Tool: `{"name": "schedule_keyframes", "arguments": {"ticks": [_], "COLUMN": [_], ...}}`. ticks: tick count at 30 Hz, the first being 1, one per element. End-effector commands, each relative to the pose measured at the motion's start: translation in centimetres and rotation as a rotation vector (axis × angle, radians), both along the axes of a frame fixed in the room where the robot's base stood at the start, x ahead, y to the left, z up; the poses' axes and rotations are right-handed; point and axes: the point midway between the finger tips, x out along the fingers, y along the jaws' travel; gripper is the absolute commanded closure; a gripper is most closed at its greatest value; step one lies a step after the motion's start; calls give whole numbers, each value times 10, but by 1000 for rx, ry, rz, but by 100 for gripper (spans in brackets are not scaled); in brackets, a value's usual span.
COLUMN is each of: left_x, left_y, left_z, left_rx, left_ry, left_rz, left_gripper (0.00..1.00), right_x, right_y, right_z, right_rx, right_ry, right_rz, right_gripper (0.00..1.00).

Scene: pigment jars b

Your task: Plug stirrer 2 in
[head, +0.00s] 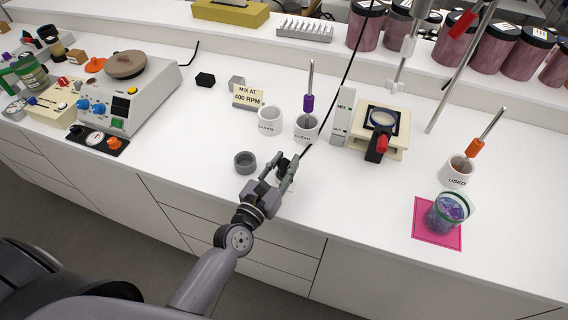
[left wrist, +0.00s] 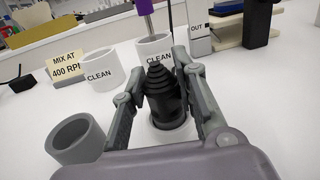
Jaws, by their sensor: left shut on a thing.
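My left gripper (head: 283,172) is over the front part of the white worktop, shut on a black plug (head: 284,163). In the left wrist view the plug (left wrist: 162,92) is upright between the two fingers, with its ribbed cable end up. A pale round rim shows around its lower end; I cannot tell whether that is part of the plug or a thing below it. A black cable (head: 330,104) runs from the plug up and to the right, out of the head view. No label reading stirrer 2 is legible. My right gripper is not in view.
A grey cup (head: 245,162) stands just left of my gripper. White CLEAN pots (head: 270,121) and a MIX AT 400 RPM sign (head: 248,97) stand behind. A hotplate unit (head: 128,95) is at left, a beaker (head: 448,212) on a pink mat (head: 422,232) at right.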

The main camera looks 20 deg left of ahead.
Motion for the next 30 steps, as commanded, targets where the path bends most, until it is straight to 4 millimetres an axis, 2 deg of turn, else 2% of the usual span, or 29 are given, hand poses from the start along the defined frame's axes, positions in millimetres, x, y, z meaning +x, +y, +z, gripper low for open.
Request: {"name": "schedule_keyframes", "arguments": {"ticks": [3,4,14,24,26,30], "left_x": [-1,-1,-1,-3,-8,-31], "left_y": [0,0,0,0,1,5], "left_z": [-5,-5,-4,-4,-4,-4], "left_rx": [2,2,1,2,3,4], "left_ry": [11,11,8,8,8,10], "left_rz": [-3,-3,-2,-2,-2,-3], "left_gripper": [100,72,50,50,50,50], "right_x": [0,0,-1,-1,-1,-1], "right_y": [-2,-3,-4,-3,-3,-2], "right_z": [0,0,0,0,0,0], "right_rx": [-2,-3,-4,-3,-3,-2], "right_ry": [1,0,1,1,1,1], "right_rz": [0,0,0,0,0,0], "right_gripper": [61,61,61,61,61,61]}}
